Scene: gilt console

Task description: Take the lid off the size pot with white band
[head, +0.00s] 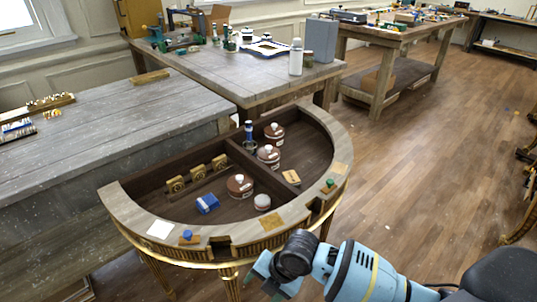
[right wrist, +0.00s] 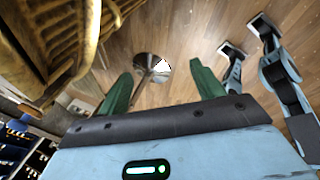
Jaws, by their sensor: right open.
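Several brown pots with pale lids or knobs stand inside the half-round console (head: 335,150). One pot (head: 274,132) is at the back, a second pot (head: 268,155) is just in front of it, and a wider pot (head: 240,186) is nearer the front. A small pot with a whitish top (head: 262,202) stands by the front rim. Which pot carries the white band is too small to tell. My right gripper (head: 268,280) is outside the console's front edge, below its rim and apart from the pots. In the right wrist view the right gripper (right wrist: 163,75) is open and empty. My left gripper is not in view.
Inside the console are a divider, a blue box (head: 207,203), gilt pieces (head: 197,173) and a blue-topped bottle (head: 249,134). A white card (head: 160,229) and a gold square (head: 272,217) lie on the rim. Grey workbenches (head: 110,115) stand behind.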

